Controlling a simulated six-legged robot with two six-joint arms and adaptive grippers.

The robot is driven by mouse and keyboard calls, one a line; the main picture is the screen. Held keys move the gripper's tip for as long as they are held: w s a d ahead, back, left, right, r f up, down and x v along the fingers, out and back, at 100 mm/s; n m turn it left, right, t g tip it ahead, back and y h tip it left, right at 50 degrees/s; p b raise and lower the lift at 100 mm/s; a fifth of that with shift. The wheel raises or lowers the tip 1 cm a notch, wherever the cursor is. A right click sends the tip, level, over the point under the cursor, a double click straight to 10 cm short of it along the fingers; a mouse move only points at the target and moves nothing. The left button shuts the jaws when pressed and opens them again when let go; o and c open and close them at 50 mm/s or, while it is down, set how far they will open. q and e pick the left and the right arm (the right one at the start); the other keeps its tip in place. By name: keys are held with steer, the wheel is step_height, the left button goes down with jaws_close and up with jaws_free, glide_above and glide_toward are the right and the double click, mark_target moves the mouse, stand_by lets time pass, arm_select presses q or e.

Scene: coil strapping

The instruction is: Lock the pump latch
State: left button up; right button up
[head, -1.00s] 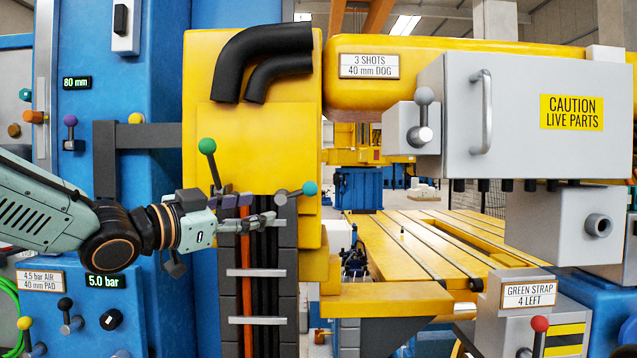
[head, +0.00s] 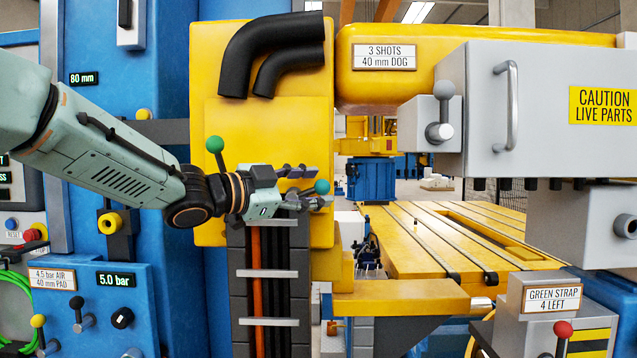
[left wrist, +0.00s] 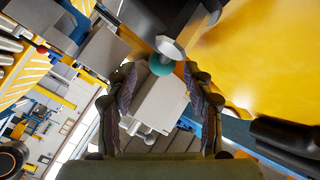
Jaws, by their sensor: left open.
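My left gripper (head: 312,187) is open, at the upper part of the cable column beneath the yellow panel. A lever with a teal ball (head: 321,187) is at its fingertips. In the left wrist view the teal ball (left wrist: 161,66) shows between the tips of the open fingers (left wrist: 160,82), at the end of a grey cylindrical part (left wrist: 169,47). I cannot tell whether a finger touches it. A green-ball lever (head: 215,144) stands just left of and above the gripper. No label names the pump latch, so I cannot tell which lever it is. My right gripper is not in view.
Two black hoses (head: 268,50) bend over the yellow panel (head: 222,120). A grey cabinet (head: 480,120) with a handle and a grey-ball lever (head: 444,91) are on the right. A slotted yellow table (head: 425,240) lies behind. A red-ball lever (head: 563,329) is at lower right.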

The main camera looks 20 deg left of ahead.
arm_select(q)
steer(key=shift+w+d+f, duration=0.1)
steer(key=shift+w+f, duration=0.05)
steer(key=shift+w, duration=0.4)
steer(key=shift+w+f, duration=0.15)
steer(key=shift+w, duration=0.4)
steer(key=shift+s+r, duration=0.2)
steer(key=shift+s, duration=0.2)
steer(key=shift+s+d+r, duration=0.1)
steer(key=shift+s+r, duration=0.1)
steer(key=shift+s, duration=0.2)
steer(key=shift+c, duration=0.4)
steer(key=shift+w+d+f, duration=0.15)
steer(key=shift+w, duration=0.25)
steer(key=shift+c, duration=1.4)
steer(key=shift+w+f, duration=0.2)
steer(key=shift+w, duration=0.15)
steer(key=c, duration=0.3)
steer(key=shift+s, duration=0.15)
jaws_close()
